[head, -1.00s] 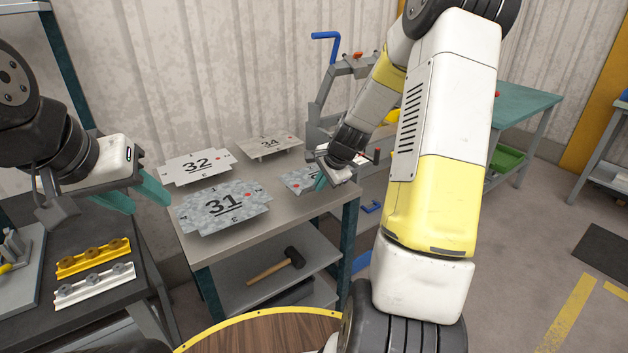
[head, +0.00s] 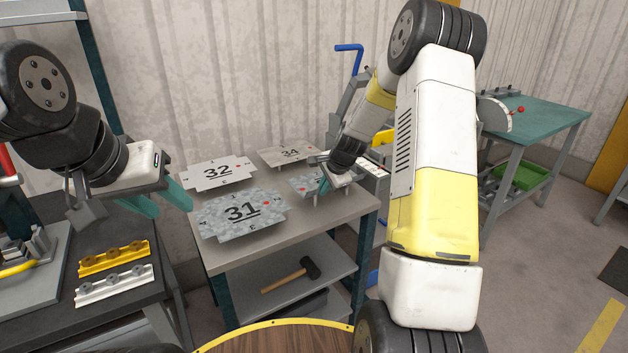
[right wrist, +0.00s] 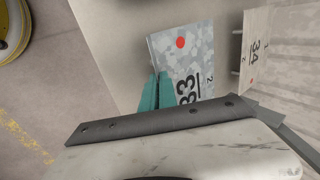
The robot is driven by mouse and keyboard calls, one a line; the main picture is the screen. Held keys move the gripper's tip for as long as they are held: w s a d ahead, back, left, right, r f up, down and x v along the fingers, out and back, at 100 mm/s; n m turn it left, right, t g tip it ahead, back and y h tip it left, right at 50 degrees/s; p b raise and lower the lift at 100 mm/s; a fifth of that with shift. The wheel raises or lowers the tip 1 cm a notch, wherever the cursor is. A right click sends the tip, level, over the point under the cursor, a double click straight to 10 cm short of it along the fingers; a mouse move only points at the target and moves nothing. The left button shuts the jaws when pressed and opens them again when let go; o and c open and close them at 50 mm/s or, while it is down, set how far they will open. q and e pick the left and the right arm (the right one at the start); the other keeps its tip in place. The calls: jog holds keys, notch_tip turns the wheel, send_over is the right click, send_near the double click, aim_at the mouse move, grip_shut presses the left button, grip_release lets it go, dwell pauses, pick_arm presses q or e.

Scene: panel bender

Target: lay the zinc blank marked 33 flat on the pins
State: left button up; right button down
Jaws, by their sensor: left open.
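The zinc blank marked 33 (head: 299,184) is a mottled grey plate with a red dot, at the right of the grey table in the head view. In the right wrist view the blank (right wrist: 190,62) shows its number clearly. My right gripper (head: 325,186) is at its near right edge. Its teal fingers (right wrist: 157,92) are close together with the blank's edge between them. The blank looks about level; I cannot tell whether it touches its supports. My left gripper (head: 165,202) is open and empty, left of the table. I cannot pick out the pins clearly.
Blanks 31 (head: 240,214), 32 (head: 217,173) and 34 (head: 287,153) lie raised on the grey table (head: 225,258). A hammer (head: 292,274) lies on the shelf below. Yellow (head: 113,259) and white (head: 114,285) strips lie on the left bench. A teal bench (head: 545,125) stands at right.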

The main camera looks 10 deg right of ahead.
jog(key=shift+f, duration=0.3)
dwell(0.5)
jog(key=c, duration=1.6)
grip_release()
jog(key=v, duration=0.7)
jog(key=shift+s+d+r, duration=0.1)
jog(key=shift+s+r, duration=0.1)
jog(key=shift+r, duration=0.05)
